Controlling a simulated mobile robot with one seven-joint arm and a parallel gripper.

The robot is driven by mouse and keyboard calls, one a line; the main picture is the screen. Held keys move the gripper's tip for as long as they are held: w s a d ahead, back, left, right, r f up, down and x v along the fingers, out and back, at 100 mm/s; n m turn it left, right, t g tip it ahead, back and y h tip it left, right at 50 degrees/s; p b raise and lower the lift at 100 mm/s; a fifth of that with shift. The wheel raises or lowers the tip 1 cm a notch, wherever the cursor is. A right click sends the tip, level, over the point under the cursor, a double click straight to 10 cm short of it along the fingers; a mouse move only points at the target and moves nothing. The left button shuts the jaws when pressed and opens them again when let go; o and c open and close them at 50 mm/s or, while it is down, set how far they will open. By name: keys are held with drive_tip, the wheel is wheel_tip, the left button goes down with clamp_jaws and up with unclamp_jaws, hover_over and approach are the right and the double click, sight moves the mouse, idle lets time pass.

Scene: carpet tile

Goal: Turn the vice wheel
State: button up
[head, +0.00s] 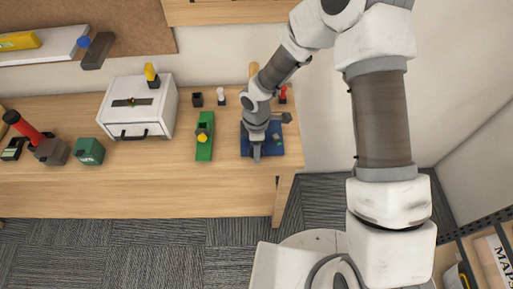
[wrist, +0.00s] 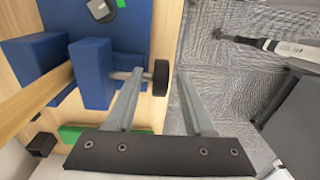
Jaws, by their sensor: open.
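The blue vice (wrist: 93,72) is bolted down on the bench, with two blue jaws around a light wooden bar (wrist: 40,92). Its small black wheel (wrist: 160,78) sits at the end of a grey metal spindle (wrist: 122,76). My gripper (wrist: 160,73) is open, and in the wrist view the wheel shows between its two fingertips. The left finger overlaps the spindle in the picture; I cannot tell whether either finger touches the wheel. In the head view my gripper (head: 257,156) is over the blue vice base (head: 272,148) and hides most of the vice.
The wooden bench (head: 150,188) ends just right of the vice. A white drawer box (head: 138,108) is further left. Carpet floor (head: 150,245) lies in front.

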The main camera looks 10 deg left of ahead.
clamp_jaws()
drive_tip(key=shift+f+h+b, duration=0.1)
drive_tip(key=shift+h+b, duration=0.2)
drive_tip(key=shift+b, duration=0.1)
drive_tip(key=h+b, duration=0.2)
drive_tip(key=b, duration=0.1)
drive_tip(key=shift+s+a+f+t, duration=0.1)
drive_tip(key=shift+a+t, duration=0.2)
drive_tip(key=shift+a, duration=0.05)
drive_tip(key=shift+a+t+h+b, duration=0.2)
drive_tip(key=shift+t+h+b, duration=0.2)
drive_tip(key=shift+h+b, duration=1.2)
drive_tip(key=shift+h, duration=0.3)
unclamp_jaws()
